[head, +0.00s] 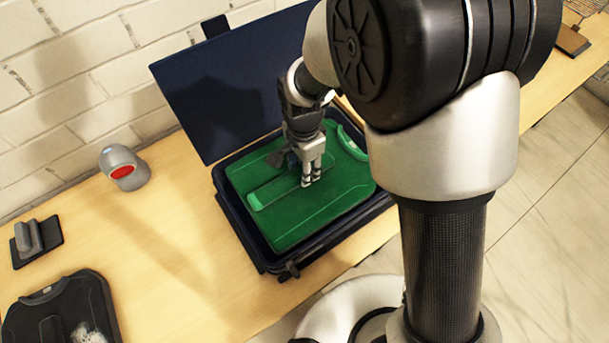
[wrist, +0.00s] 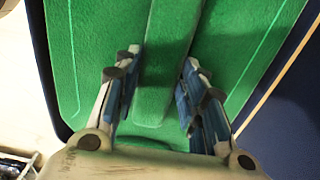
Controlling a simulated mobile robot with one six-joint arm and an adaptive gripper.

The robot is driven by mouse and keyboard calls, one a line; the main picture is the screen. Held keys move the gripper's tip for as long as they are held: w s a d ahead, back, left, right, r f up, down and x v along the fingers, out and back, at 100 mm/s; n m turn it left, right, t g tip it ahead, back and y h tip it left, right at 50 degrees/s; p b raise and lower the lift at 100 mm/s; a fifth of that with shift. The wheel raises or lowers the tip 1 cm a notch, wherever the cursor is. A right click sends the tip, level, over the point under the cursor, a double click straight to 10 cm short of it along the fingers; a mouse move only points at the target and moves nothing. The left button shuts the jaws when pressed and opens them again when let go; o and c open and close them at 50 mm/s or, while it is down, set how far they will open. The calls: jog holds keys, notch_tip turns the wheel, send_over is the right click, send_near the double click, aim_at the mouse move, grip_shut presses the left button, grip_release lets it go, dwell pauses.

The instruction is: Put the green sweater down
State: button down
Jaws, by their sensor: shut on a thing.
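The green sweater (head: 292,228) is folded flat and lies inside a dark blue open case (head: 246,240), filling most of it. My gripper (head: 311,182) points down at the middle of the sweater. In the wrist view, my gripper (wrist: 159,62) has a finger on each side of a raised strip of the green sweater (wrist: 215,45) and is shut on it. Whether the sweater rests fully on the case floor cannot be told, as its underside is hidden.
The case's lid (head: 215,100) stands open against the white brick wall. On the wooden table (head: 165,225) are a grey device with a red face (head: 122,169), a grey block on a dark plate (head: 33,240) and a black folded garment (head: 62,312).

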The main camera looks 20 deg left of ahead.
notch_tip(320, 180, down, 6)
jog(key=shift+r+b, duration=0.15)
jog(key=shift+b, duration=0.65)
jog(key=shift+r, duration=0.1)
jog(key=c, duration=1.5)
grip_release()
jog(key=shift+f, duration=0.2)
jog(key=o, duration=0.5)
notch_tip(320, 180, up, 12)
jog(key=p, duration=0.3)
jog(key=shift+r+p, duration=0.2)
jog(key=shift+p, duration=0.2)
